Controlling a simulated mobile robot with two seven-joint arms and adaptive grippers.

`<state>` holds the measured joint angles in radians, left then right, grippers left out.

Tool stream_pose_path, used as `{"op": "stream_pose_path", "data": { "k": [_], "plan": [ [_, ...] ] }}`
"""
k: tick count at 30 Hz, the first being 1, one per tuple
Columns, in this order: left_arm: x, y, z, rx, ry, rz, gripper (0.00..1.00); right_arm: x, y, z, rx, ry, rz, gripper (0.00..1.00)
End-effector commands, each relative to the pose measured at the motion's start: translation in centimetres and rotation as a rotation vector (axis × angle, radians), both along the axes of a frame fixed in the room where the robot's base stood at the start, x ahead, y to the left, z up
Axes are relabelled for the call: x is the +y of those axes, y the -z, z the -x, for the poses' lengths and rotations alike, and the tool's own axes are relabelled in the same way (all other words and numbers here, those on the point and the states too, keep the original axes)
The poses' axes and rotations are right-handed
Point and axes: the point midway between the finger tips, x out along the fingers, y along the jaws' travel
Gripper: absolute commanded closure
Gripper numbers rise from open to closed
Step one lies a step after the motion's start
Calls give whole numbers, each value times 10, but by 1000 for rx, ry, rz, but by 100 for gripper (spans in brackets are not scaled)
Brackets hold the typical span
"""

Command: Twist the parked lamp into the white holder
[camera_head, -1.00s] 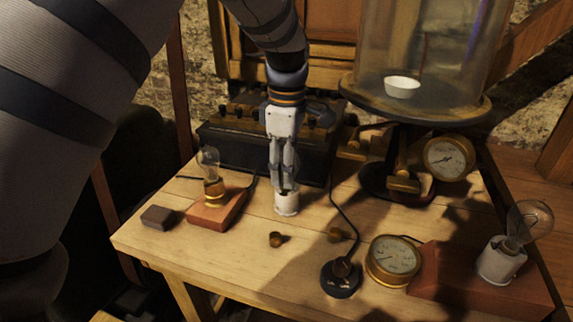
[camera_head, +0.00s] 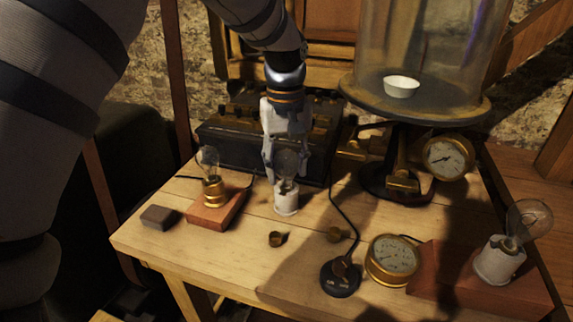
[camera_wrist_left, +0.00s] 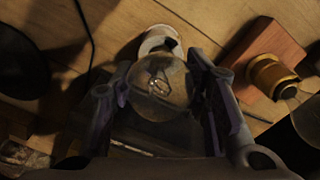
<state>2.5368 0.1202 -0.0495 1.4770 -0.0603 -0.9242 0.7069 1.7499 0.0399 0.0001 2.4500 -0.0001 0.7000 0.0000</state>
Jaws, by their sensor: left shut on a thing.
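A clear glass lamp (camera_head: 287,162) stands upright at a small white holder (camera_head: 286,203) on the wooden table. My left gripper (camera_head: 287,177) points down over it and is shut on the glass, one finger on each side. In the left wrist view the lamp (camera_wrist_left: 160,88) lies between the fingers, with the white holder's rim (camera_wrist_left: 160,38) beyond it. The lamp's base is hidden, so I cannot tell how deep it sits. Another clear lamp (camera_head: 528,218) leans in a white holder (camera_head: 499,262) on a red block at the right. My right gripper is not in view.
A brass-based lamp on a wooden block (camera_head: 215,212) and a dark block (camera_head: 160,217) stand left. A black box (camera_head: 235,150) is close behind the gripper. A glass bell jar stand (camera_head: 415,105), gauge (camera_head: 393,260), black switch (camera_head: 341,278) and brass knob (camera_head: 276,239) stand around.

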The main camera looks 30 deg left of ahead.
Motion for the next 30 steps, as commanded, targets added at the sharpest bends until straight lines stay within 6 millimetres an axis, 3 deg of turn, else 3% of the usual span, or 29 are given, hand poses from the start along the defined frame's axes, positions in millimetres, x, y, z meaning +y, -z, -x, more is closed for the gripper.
{"op": "stream_pose_path", "data": {
  "k": [4,5,7,17,20,30],
  "plan": [
    [0,2,0,4,-1,-1,86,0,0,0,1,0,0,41],
    [0,2,0,4,-1,-1,51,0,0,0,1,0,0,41],
    [0,2,0,4,-2,-1,35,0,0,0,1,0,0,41],
    [0,-2,0,-1,-4,-1,34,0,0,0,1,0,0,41],
    [0,-18,-1,-4,-4,-1,34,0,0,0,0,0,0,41],
    [1,-103,0,-3,-3,-1,34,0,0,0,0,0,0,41]
  ]
}}
